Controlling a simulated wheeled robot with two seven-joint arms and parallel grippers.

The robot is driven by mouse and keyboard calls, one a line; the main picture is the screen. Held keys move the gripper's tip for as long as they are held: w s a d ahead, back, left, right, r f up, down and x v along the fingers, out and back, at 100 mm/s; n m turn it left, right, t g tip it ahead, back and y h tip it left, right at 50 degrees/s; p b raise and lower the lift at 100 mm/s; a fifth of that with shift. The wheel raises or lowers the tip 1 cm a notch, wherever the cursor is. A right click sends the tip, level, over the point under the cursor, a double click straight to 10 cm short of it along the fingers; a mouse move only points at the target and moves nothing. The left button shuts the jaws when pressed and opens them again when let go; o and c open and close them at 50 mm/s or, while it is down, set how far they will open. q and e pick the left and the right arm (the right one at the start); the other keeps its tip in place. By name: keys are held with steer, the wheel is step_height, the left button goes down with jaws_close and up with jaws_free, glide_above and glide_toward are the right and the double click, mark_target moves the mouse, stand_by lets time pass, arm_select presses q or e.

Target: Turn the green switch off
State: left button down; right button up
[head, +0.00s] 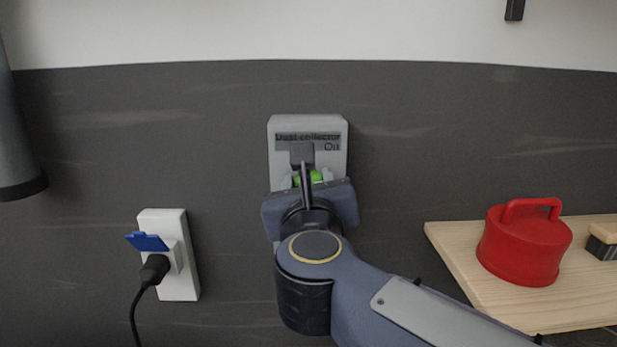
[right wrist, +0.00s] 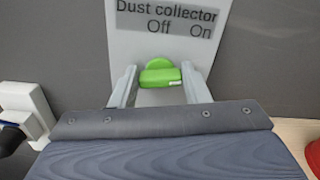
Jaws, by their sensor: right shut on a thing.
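The green switch (right wrist: 160,74) sits on a light grey box (head: 337,165) on the dark wall. The box reads "Dust collector", with "Off" and "On" printed above the switch in the right wrist view. A short pale mark shows on the right side of the switch's front. My right gripper (head: 308,181) is at the box, shut on the green switch, with one finger on each side of it. In the head view the gripper and wrist partly hide the switch and the "Off" label. My left gripper is not in view.
A white wall outlet (head: 182,285) with a blue flap (head: 148,242) and a black plug (head: 154,268) is at the lower left. A wooden shelf (head: 470,287) at the right holds a red lidded object (head: 522,250). The wall around the box is clear.

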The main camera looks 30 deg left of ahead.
steer(key=shift+s+a+f+n+p, duration=0.1)
steer(key=shift+n+p, duration=2.05)
steer(key=shift+n, duration=1.75)
steer(key=shift+s+a+f+n+p, duration=0.1)
steer(key=shift+n+p, duration=2.05)
steer(key=shift+n, duration=1.75)
steer(key=o, duration=1)
steer(key=b+v, duration=0.1)
steer(key=v, duration=0.6)
steer(key=shift+s+d+b, duration=0.25)
steer(key=shift+d+b, duration=0.05)
steer(key=shift+b, duration=0.05)
